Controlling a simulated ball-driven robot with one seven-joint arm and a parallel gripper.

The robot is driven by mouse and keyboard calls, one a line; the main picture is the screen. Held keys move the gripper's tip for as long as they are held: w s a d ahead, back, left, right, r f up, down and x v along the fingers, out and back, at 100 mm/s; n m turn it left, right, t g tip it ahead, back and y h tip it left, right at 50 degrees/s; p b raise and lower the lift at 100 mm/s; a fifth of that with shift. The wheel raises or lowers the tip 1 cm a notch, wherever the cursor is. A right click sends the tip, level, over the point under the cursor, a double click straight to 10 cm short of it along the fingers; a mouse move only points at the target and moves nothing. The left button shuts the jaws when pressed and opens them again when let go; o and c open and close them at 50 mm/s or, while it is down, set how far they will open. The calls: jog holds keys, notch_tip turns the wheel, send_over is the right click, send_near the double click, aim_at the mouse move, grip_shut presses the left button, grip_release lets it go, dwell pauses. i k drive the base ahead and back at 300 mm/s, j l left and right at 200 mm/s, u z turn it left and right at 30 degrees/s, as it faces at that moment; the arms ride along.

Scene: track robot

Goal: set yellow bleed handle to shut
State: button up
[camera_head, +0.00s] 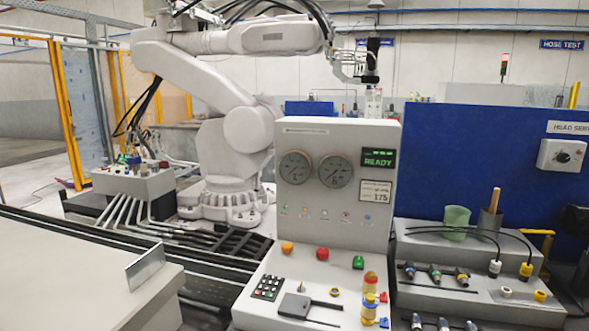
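Small yellow parts sit at the front right of the grey console (330,215). One is a valve-like stack (369,300) with a red-orange top, yellow middle and blue and red side tabs. A small yellow ring (335,292) lies to its left. A bent yellow bar (541,234) shows at the far right behind the stepped grey bench. I cannot tell which of these is the bleed handle, nor its setting. My gripper is not in view.
A large white industrial arm (235,130) stands behind the console. The stepped bench (470,265) at right holds a green cup (455,222), cables and connectors. A grey counter (70,275) with an upright plate (145,265) fills the left front. A blue panel (480,150) stands behind.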

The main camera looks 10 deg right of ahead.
aim_at(537, 232)
jog(key=z, duration=1.15)
jog(key=i+j+z, duration=0.15)
jog(key=i+j, duration=0.4)
jog(key=j, duration=0.05)
